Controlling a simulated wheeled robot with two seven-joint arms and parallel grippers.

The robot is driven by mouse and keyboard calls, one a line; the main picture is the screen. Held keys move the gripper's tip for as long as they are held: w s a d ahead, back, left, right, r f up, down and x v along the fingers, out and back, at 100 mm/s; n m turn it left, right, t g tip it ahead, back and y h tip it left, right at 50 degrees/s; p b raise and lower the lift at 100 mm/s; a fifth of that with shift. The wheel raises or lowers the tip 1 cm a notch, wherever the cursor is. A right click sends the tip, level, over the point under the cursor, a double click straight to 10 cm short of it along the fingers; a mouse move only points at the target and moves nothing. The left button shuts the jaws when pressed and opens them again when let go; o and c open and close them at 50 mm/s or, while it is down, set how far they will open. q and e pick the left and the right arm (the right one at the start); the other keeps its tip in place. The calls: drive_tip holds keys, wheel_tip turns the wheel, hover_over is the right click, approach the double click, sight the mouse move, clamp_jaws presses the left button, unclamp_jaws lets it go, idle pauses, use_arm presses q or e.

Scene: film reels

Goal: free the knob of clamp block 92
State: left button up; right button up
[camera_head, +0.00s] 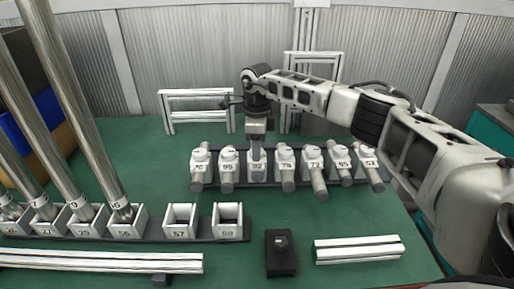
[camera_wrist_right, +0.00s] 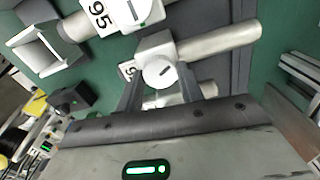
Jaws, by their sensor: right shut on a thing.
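Clamp block 92 (camera_head: 257,169) is a white block third from the left in the row on the dark rail. My right gripper (camera_head: 257,148) points down over it, fingers at its top, hiding the knob in the head view. In the right wrist view a round white knob (camera_wrist_right: 158,71) with a dark slot mark sits between the tips of my right gripper (camera_wrist_right: 167,84). The label beside it is partly hidden. The right gripper is shut on this knob. A grey cylinder (camera_wrist_right: 225,43) extends right from this block. My left gripper is not in view.
Clamp block 95 (camera_wrist_right: 115,14) stands close on one side, clamp block 79 (camera_head: 285,165) on the other. Tall metal poles (camera_head: 80,110) stand in sockets at left. Empty socket 59 (camera_head: 228,230), a black box (camera_head: 281,262) and a white bar (camera_head: 357,249) lie in front.

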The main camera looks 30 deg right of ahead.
drive_tip(key=n+b, duration=0.1)
drive_tip(key=n, duration=0.9)
drive_tip(key=shift+n, duration=0.3)
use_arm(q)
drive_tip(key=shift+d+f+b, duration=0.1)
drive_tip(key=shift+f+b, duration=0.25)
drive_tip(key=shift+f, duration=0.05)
use_arm(e)
drive_tip(key=shift+n, duration=0.9)
drive_tip(key=shift+w+r, duration=0.1)
drive_tip(key=o, duration=1)
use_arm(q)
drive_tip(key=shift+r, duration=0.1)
use_arm(e)
wheel_tip(320, 180, up, 16)
drive_tip(key=shift+f, duration=0.1)
